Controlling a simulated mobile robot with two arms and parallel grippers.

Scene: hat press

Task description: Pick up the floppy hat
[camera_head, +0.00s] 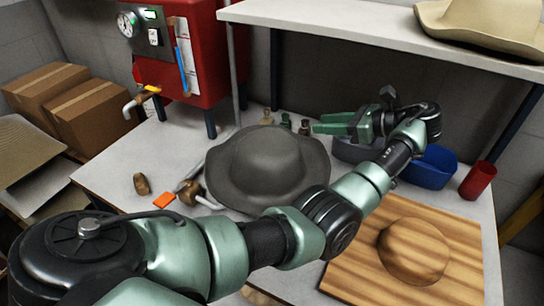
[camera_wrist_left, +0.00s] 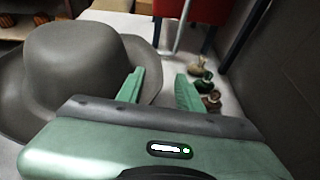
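A dark grey hat with a wide, wavy brim (camera_head: 268,165) lies crown up on the white table. It fills the left of the left wrist view (camera_wrist_left: 85,65). My left gripper (camera_head: 321,124) is beyond the hat's far right side, with its green fingers pointing left. In the left wrist view the two fingers (camera_wrist_left: 160,77) are apart, with nothing seen held. The brim's edge shows near the left finger; I cannot tell whether it touches. A tan hat (camera_head: 485,25) sits on the shelf above. My right gripper is not in view.
A wooden board with a dome-shaped block (camera_head: 415,250) lies at front right. A blue bowl (camera_head: 430,165) and red cup (camera_head: 478,180) stand at right. A red machine (camera_head: 205,60) stands at back left. The shelf (camera_head: 350,27) overhangs the back.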

